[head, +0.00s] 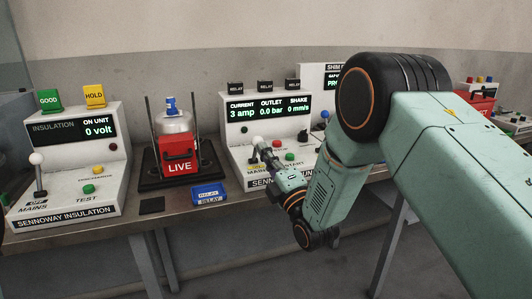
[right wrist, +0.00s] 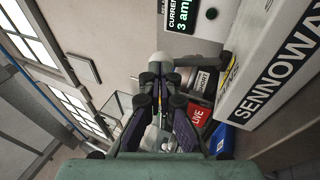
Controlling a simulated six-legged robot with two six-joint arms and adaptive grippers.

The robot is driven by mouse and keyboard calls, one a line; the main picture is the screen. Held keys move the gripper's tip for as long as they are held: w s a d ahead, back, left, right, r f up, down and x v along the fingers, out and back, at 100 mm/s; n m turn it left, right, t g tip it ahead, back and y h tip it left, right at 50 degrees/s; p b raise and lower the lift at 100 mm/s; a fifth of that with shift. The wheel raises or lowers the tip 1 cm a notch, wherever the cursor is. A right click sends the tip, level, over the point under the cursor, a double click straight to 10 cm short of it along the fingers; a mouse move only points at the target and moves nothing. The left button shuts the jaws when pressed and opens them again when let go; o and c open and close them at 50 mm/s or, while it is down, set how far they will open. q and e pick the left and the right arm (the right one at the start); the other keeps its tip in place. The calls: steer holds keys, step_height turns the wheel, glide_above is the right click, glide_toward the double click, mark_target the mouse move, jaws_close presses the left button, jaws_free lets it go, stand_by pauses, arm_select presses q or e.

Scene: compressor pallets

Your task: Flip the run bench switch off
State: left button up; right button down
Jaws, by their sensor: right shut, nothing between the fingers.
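The run bench is the middle white console (head: 240,128), labelled SENNOWAY, with a lit display (head: 268,107) reading 3 amp, 0.0 bar and 0 mm/s. Its switch is a lever with a pale ball knob (head: 257,141) at the console's left front. My right gripper (head: 267,154) is shut and empty, its fingertips right at the lever; in the head view they hide part of the stem. In the right wrist view the pale knob (right wrist: 160,59) shows just beyond the closed fingertips (right wrist: 160,82). I cannot tell whether they touch. My left gripper is out of view.
An insulation console (head: 70,150) with its own lever (head: 37,160) stands at left. A red LIVE box (head: 178,160) stands on a black stand beside the run bench. A blue relay tray (head: 208,194) lies near the table's front edge. My right arm hides the console's right side.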

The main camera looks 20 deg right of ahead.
steer(key=w+r+g+p, duration=0.1)
steer(key=g+p, duration=0.1)
steer(key=p, duration=0.2)
steer(key=w+r+m+g+h+p, duration=0.1)
steer(key=w+r+g+p, duration=0.1)
steer(key=p, duration=0.3)
steer(key=w+r+g+p, duration=0.1)
steer(key=w+g+p, duration=0.1)
steer(key=g+p, duration=0.1)
steer(key=shift+w+a+r+p, duration=0.1)
steer(key=shift+r+p, duration=0.1)
steer(key=shift+p, duration=0.7)
steer(key=w, duration=0.2)
steer(key=w+g, duration=0.1)
steer(key=shift+w+f+g+h+p, duration=0.1)
steer(key=shift+w+g+h+p, duration=0.2)
steer(key=shift+w+h, duration=0.1)
steer(key=shift+a+m, duration=0.1)
steer(key=shift+m, duration=0.2)
